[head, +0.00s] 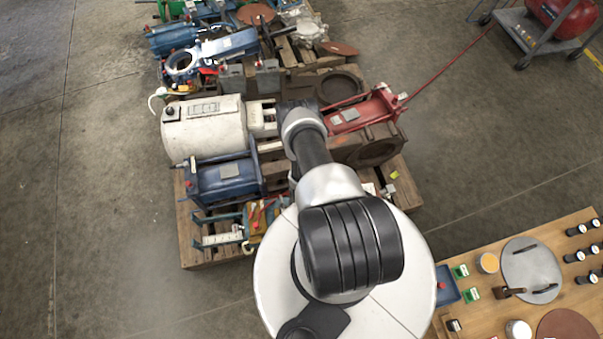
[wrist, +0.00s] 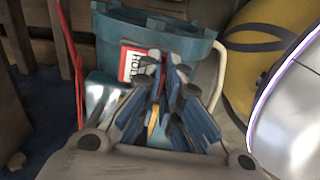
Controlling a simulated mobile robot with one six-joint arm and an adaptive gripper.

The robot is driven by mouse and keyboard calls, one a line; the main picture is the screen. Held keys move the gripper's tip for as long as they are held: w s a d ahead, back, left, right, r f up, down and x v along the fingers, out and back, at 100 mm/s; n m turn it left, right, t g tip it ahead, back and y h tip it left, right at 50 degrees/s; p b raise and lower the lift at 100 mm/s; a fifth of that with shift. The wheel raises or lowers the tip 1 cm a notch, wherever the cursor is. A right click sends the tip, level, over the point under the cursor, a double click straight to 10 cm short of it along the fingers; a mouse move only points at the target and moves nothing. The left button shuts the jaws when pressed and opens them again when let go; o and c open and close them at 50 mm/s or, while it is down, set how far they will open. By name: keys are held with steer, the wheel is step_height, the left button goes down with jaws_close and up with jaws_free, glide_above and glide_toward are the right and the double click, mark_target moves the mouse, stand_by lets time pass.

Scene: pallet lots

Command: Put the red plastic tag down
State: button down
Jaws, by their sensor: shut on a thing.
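My gripper (wrist: 158,100) is in the lower middle of the wrist view, its blue-grey fingers close together. A thin red edge (wrist: 163,72) shows between the fingertips; it fits the red plastic tag held nearly edge-on, and most of it is hidden by the fingers. Just beyond the fingers is a blue-green castellated housing (wrist: 180,42) with a red and white label (wrist: 131,64) on its side. I cannot tell whether the held tag touches the housing. In the head view my arm reaches over the loaded pallet, and the fingertips and tag are hidden.
The pallet (head: 205,255) is crowded: a cream motor (head: 205,130), a blue motor (head: 224,181) and a red cylinder (head: 362,112). A yellow rounded object (wrist: 248,60) is close right in the wrist view. A wooden table (head: 575,235) stands lower right. Floor at left is clear.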

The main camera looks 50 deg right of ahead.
steer(key=shift+f, duration=0.1)
steer(key=c, duration=2.2)
jaws_free()
steer(key=shift+c, duration=0.2)
steer(key=o, duration=0.4)
steer(key=shift+o, duration=0.2)
